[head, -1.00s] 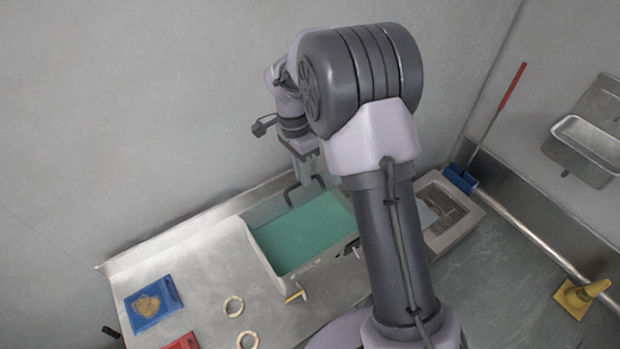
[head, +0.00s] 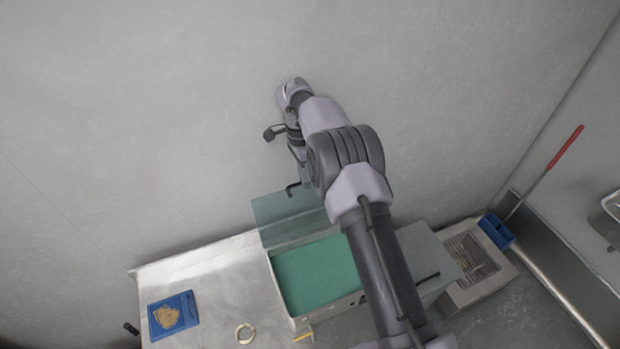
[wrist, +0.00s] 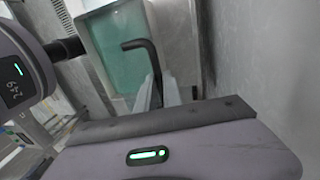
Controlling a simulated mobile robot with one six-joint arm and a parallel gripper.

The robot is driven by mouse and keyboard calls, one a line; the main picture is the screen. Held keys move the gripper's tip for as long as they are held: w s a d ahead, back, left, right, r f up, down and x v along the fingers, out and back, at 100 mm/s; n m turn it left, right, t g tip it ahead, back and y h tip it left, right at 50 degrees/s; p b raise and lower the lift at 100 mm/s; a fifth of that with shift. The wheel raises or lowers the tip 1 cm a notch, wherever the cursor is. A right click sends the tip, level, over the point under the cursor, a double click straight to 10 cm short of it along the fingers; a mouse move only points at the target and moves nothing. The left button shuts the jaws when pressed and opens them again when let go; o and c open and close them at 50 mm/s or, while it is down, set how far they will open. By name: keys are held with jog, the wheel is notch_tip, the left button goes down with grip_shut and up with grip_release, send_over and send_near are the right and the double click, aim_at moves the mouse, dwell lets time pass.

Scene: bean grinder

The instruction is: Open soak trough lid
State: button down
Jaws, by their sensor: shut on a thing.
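The soak trough (head: 361,296) is a pale box on the metal counter with a green interior, open to view from above. Its lid (head: 275,217) is a translucent grey-green panel, raised and tilted up along the trough's back edge near the wall. A bent black handle (head: 292,188) sits at the lid's upper edge. The handle also shows in the wrist view (wrist: 150,58), running down between my fingers. My gripper (wrist: 158,92) is shut on this handle. In the head view my gripper (head: 303,172) is above the lid, its fingertips partly hidden.
A second grey panel with a black handle (head: 428,278) lies right of the trough, partly behind my arm. A grated basin (head: 470,265) and a red-handled blue tool (head: 497,232) stand farther right. The wall is close behind.

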jog(key=shift+w+a+f, duration=0.1)
jog(key=shift+w+f, duration=0.15)
jog(key=shift+w, duration=0.15)
jog(key=c, duration=1.5)
grip_release()
jog(key=shift+w, duration=0.1)
jog(key=shift+r, duration=0.1)
jog(key=r, duration=0.2)
jog(key=w+r+p, duration=0.1)
jog(key=r, duration=0.2)
jog(key=r+p, duration=0.1)
jog(key=r, duration=0.1)
jog(key=shift+w+a+r, duration=0.15)
